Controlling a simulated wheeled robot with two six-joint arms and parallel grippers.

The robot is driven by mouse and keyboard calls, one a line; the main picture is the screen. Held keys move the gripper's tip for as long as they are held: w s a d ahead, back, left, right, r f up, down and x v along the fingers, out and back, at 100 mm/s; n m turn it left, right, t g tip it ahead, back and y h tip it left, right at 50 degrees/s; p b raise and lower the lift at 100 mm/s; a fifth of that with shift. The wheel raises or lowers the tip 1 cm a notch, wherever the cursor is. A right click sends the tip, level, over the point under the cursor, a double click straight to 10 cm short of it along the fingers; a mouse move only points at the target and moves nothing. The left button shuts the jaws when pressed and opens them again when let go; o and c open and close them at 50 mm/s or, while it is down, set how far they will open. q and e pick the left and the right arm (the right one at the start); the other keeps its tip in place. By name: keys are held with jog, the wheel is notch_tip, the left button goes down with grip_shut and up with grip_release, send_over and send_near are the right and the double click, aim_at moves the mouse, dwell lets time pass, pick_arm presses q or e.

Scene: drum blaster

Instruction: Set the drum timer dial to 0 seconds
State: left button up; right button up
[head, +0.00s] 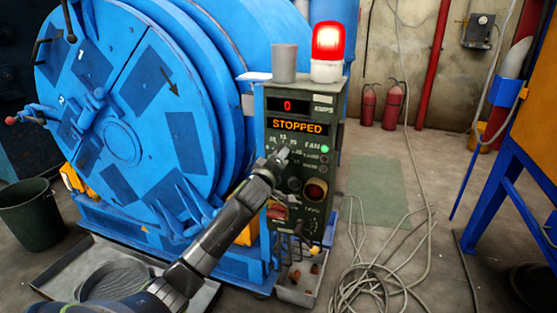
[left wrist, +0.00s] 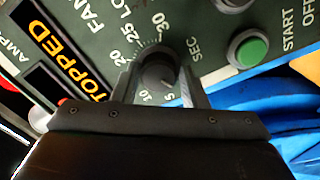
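The timer dial (left wrist: 157,72) is a dark round knob on the green control panel (head: 310,107), ringed by white numbers, with SEC printed beside it. In the left wrist view a small pale mark on the knob lies on the side near the 5. My left gripper (head: 280,154) is at the panel and hides most of the dial in the head view. In the left wrist view its two fingers (left wrist: 158,88) stand on either side of the knob, close to it. I cannot tell whether they touch it. My right gripper is not in view.
The display (head: 287,106) reads 0 and the one below (head: 300,126) reads STOPPED. A green START button (left wrist: 247,48) sits near the dial. A red beacon (head: 328,43) and grey cup (head: 285,63) stand on the panel top. Loose cable (head: 375,275) lies on the floor at right.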

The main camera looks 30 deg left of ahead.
pick_arm(q)
jog(key=o, duration=0.4)
jog(key=shift+c, duration=0.2)
jog(key=p+v, duration=0.1)
jog(key=v, duration=1.6)
jog(key=shift+s+p, duration=0.2)
jog(key=shift+p, duration=0.15)
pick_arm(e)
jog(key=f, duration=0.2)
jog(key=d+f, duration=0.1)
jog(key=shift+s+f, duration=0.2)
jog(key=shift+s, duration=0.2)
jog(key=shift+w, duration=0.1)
